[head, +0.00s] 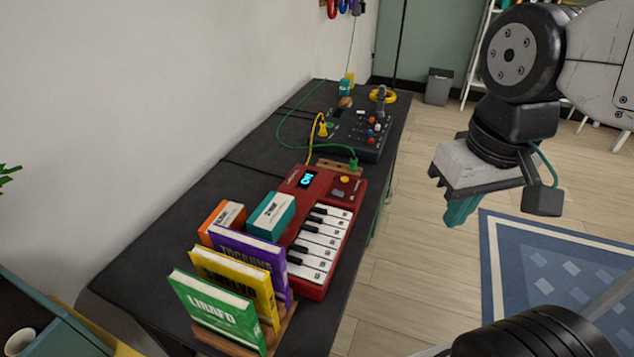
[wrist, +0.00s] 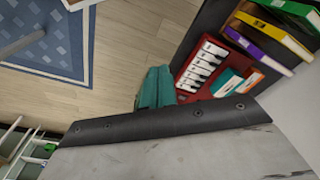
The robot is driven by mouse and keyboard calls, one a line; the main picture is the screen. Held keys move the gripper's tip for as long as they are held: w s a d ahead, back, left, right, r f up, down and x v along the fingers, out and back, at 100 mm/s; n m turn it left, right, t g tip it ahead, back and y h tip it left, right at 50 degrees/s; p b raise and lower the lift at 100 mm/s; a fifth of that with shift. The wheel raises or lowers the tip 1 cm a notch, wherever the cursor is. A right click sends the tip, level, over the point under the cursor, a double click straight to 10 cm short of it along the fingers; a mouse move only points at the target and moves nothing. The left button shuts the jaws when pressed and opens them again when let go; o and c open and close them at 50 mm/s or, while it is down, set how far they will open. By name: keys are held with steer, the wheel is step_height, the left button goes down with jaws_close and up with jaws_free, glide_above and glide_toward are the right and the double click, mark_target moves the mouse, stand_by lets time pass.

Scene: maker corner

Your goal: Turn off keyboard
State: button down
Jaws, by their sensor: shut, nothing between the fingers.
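The red keyboard (head: 322,235) sits on the dark table, with white and black keys along its right side. Its small screen (head: 307,180) is lit with cyan marks, and a yellow button (head: 344,180) is near its far end. The keyboard also shows in the wrist view (wrist: 193,84), partly hidden by my gripper. My gripper (head: 458,212) has teal fingers and is shut and empty. It hangs over the floor to the right of the table, apart from the keyboard. Its fingers also show in the wrist view (wrist: 155,88).
Green (head: 216,311), yellow (head: 235,279) and purple (head: 252,255) books stand at the keyboard's near left, beside orange (head: 222,215) and teal (head: 270,215) boxes. A black mixer (head: 357,135) with cables stands behind the keyboard. The floor right of the table is open, with a blue rug (head: 560,275).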

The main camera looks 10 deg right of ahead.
steer(key=shift+w, duration=0.1)
steer(key=m+y, duration=0.1)
steer(key=m, duration=2.4)
glide_above(335, 192)
steer(key=s+d, duration=0.1)
steer(key=d, duration=0.1)
step_height(335, 192, down, 12)
steer(key=shift+a+f+g, duration=0.1)
steer(key=shift+g, duration=0.2)
steer(key=f, duration=0.4)
steer(key=a+f, duration=0.1)
steer(key=f, duration=0.4)
steer(key=w+f, duration=0.1)
steer(key=f, duration=0.4)
steer(key=shift+a, duration=0.2)
